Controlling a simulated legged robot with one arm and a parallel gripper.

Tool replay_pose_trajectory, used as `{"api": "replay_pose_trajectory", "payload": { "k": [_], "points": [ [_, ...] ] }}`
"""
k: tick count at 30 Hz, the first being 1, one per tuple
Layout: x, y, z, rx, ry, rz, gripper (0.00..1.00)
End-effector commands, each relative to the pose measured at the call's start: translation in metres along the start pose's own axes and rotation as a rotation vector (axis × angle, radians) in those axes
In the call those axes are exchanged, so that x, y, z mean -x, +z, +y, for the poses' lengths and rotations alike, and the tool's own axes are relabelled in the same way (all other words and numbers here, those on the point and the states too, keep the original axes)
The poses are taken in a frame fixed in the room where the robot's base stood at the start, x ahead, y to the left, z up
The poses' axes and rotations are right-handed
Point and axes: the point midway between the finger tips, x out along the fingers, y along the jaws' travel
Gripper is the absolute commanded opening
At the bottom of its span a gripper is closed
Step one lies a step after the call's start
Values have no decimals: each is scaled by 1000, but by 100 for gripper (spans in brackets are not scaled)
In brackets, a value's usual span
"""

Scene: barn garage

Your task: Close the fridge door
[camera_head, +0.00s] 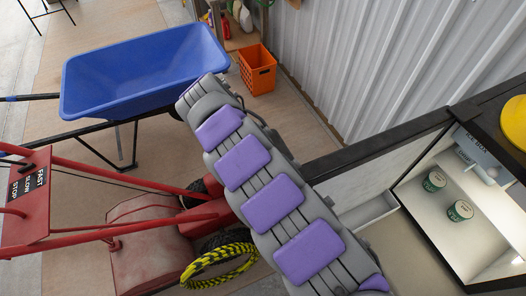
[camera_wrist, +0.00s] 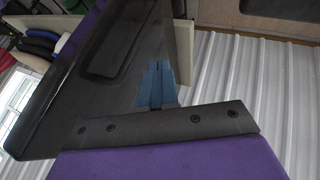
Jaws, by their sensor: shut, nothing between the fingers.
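The fridge (camera_head: 428,232) stands at the right in the head view, its lit interior showing two green-lidded tubs (camera_head: 460,210) and an ice box label. Its door (camera_head: 375,150) is wide open, with a black edge and a pale inner side. My arm crosses the head view and covers part of the door; my gripper is not clearly seen there. In the wrist view my gripper (camera_wrist: 157,82) is shut and empty, with blue-grey fingers. They show in front of a dark panel (camera_wrist: 95,90) with a recess, apparently the door's outside. I cannot tell whether they touch it.
A blue wheelbarrow (camera_head: 140,75) stands at the upper left, with a red machine (camera_head: 150,245) below it. An orange crate (camera_head: 257,70) sits on the floor by the corrugated wall (camera_head: 370,60). A yellow object (camera_head: 515,122) is on the fridge top.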

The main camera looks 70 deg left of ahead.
Motion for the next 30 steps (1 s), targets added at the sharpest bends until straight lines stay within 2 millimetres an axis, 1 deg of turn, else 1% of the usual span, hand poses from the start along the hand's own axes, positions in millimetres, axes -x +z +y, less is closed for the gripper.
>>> {"api": "replay_pose_trajectory", "payload": {
  "k": [1, 5, 10, 15, 18, 21, 30],
  "points": [
    [-8, 0, -2, 2, 5, 0, 0],
    [-25, 1, -5, 5, 2, 0, 0],
    [-47, 0, -1, 0, 1, 1, 0],
    [-50, 0, 17, -3, -1, 3, 0],
    [-53, 0, 23, -6, -6, 1, 0],
    [-57, 0, 28, -1, -1, 2, 0],
    [-62, 1, 30, 5, 2, 0, 0]
  ]
}}
